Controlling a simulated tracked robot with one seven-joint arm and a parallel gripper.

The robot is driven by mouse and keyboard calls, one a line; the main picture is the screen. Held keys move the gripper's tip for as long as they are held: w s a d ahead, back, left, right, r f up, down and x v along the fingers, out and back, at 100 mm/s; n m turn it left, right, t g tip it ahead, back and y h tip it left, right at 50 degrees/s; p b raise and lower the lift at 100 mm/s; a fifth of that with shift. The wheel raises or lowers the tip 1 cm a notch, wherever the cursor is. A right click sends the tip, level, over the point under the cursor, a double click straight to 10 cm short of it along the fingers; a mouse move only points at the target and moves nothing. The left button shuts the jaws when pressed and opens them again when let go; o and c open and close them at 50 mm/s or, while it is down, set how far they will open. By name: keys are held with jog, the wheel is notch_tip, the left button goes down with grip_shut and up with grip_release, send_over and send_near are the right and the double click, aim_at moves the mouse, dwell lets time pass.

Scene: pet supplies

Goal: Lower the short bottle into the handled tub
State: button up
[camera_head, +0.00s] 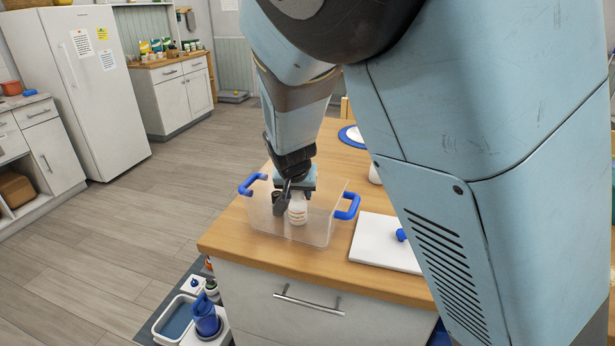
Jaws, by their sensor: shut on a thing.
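The handled tub (270,228) is clear plastic with blue handles and stands on the wooden counter near its left front corner. My gripper (297,192) points down over the tub and is shut on the short bottle (298,210), which is white. The bottle hangs upright below the fingers and shows within the tub's outline. I cannot tell how far its base is from the tub floor. My wrist hides the bottle's top.
A white board (384,243) with a blue item (402,235) lies right of the tub. A blue-rimmed plate (352,137) is farther back. A white object (375,174) is partly hidden by my arm. Blue containers (206,318) stand low beside the counter.

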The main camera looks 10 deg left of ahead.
jog(key=o, duration=1.3)
jog(key=shift+r, duration=0.15)
